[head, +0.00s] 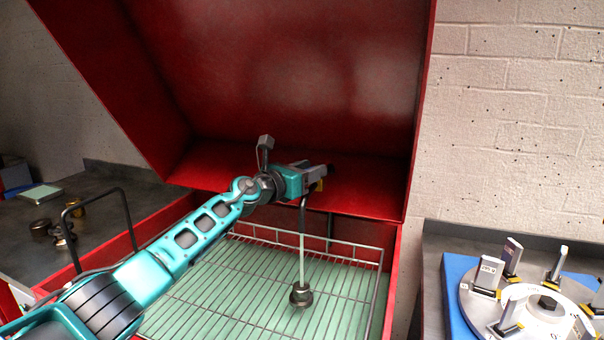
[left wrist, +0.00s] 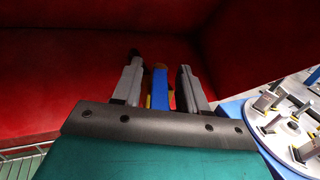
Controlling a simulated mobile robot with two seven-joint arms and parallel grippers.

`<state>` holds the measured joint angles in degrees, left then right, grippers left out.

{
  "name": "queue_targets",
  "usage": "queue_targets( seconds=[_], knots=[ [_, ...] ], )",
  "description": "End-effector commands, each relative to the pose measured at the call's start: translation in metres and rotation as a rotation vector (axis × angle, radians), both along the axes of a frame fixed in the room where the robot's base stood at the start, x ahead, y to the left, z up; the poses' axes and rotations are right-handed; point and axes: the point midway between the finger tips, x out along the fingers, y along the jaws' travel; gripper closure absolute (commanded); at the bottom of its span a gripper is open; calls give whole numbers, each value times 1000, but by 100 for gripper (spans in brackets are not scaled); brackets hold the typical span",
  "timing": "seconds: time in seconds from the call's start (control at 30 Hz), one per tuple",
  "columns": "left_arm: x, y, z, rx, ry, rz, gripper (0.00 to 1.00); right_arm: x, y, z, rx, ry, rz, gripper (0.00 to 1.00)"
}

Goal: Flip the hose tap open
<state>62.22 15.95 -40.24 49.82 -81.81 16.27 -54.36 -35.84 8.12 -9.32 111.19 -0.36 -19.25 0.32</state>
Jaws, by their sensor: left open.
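My left gripper (head: 322,172) reaches into the red cabinet from the left, in front of its back wall. In the left wrist view its two grey fingers (left wrist: 160,78) stand apart, and a blue lever-like piece (left wrist: 160,88) with yellow edges shows between them. This looks like the tap's handle; I cannot tell whether the fingers touch it. In the head view a small yellow bit (head: 319,186) shows just below the gripper, and the rest of the tap is hidden behind it. A thin hose (head: 302,240) hangs below, ending in a dark round nozzle (head: 300,296). My right gripper is not in view.
The red cabinet (head: 300,80) has its lid raised. A wire basket rack (head: 350,252) lies over a pale green slatted floor. A bent black bar (head: 125,205) stands at the left edge. A round rotor plate (head: 480,305) with several upright blocks sits on the right bench.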

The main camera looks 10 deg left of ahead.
Motion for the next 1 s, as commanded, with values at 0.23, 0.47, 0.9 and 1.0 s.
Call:
queue_targets(
  seconds=[0.23,0.47,0.9,1.0],
  knots=[
    [-15,11,3,4,0,2,57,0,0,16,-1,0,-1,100],
    [-46,28,4,5,1,0,57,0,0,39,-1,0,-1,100],
    [-91,54,-1,4,0,0,57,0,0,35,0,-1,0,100],
    [-100,59,-3,-2,3,-3,57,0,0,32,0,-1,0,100]
  ],
)
